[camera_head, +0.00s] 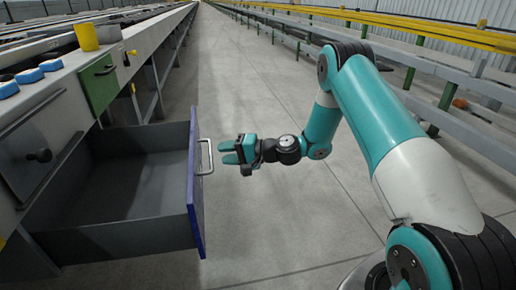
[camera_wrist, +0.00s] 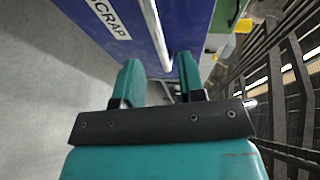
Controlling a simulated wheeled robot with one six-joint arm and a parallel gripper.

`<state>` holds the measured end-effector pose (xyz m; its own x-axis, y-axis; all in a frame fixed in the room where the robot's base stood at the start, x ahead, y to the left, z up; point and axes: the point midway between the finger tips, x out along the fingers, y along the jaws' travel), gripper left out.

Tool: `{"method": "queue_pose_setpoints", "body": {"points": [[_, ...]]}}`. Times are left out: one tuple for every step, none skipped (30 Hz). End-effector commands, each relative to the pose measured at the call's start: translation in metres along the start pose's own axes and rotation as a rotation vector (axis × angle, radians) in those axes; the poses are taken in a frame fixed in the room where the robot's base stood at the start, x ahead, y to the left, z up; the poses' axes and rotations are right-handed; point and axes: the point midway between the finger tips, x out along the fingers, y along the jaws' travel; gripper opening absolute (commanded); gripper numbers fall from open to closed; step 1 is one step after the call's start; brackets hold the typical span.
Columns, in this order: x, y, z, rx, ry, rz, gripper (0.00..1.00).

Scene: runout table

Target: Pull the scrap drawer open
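The scrap drawer (camera_head: 140,185) stands pulled well out of the grey cabinet at the left, and its grey inside looks empty. Its blue front (camera_head: 196,190) also shows in the wrist view (camera_wrist: 192,25), with a white SCRAP label (camera_wrist: 108,18). The silver handle (camera_head: 209,157) on the front also shows in the wrist view (camera_wrist: 154,32). My gripper (camera_head: 228,152) is just right of the handle, pointing at it, with a small gap between. In the wrist view, my gripper's fingers (camera_wrist: 160,78) are apart with nothing held; the handle's bar lies ahead of them.
A rail with yellow beams (camera_head: 400,25) runs along the right. The floor between is clear.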

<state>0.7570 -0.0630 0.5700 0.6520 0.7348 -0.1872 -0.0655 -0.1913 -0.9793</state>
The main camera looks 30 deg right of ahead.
Motion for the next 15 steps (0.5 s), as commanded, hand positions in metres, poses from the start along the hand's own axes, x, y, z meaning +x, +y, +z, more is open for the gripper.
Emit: {"method": "queue_pose_setpoints", "body": {"points": [[-0.016,-0.003,-0.002,0.006,0.005,0.001,0.37],[-0.024,-0.003,-0.002,0.006,0.005,0.001,0.37],[-0.034,-0.003,-0.001,0.006,0.005,0.001,0.37],[-0.042,-0.003,-0.001,0.005,0.004,0.0,0.37],[-0.05,-0.003,-0.001,0.006,0.004,0.0,0.37],[-0.059,-0.003,-0.001,0.005,0.003,0.0,0.37],[-0.067,-0.003,-0.001,0.005,0.004,-0.001,0.37],[-0.073,-0.003,0.0,0.004,0.002,0.0,0.37],[-0.081,-0.003,0.0,0.004,0.002,0.0,0.37],[-0.087,-0.003,0.0,0.004,0.001,0.0,0.37],[-0.092,-0.003,0.0,0.004,0.001,-0.001,0.37],[-0.098,-0.002,0.0,0.003,0.0,-0.001,0.37],[-0.102,-0.002,0.0,0.003,0.0,-0.001,0.37],[-0.106,-0.002,0.001,0.003,-0.001,-0.001,0.37],[-0.11,-0.002,0.001,0.003,-0.002,-0.001,0.37]]}}
